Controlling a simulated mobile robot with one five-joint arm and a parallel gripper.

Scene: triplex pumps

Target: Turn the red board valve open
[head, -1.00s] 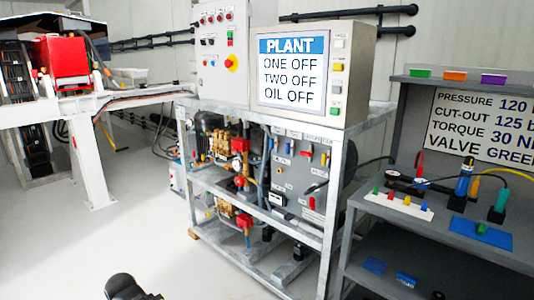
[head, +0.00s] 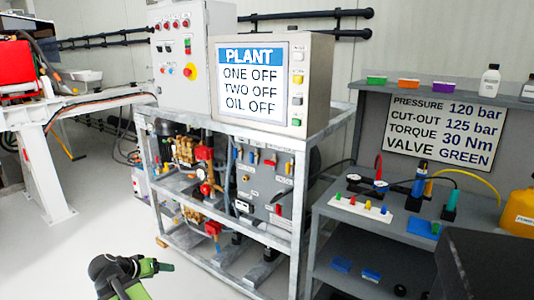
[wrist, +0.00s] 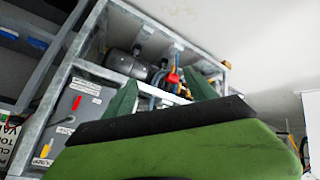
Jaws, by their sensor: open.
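The grey valve board (head: 265,185) stands in the right part of the pump frame, with small coloured handles on it. A red handle (head: 278,209) shows low on the board, and another red one (head: 270,162) in the upper row. I cannot tell their positions. In the wrist view a red handle (wrist: 97,100) shows on the board, left of my gripper (wrist: 162,95). My gripper is open, its green fingers apart with nothing held between them. In the head view my gripper (head: 164,267) is at the lower left, in front of the frame and apart from the board.
The metal frame (head: 215,266) has posts and rails around the board. The PLANT display (head: 252,84) and a control cabinet (head: 182,50) stand on top. A grey bench (head: 335,212) with tools stands at right. The floor (head: 60,260) at left is clear.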

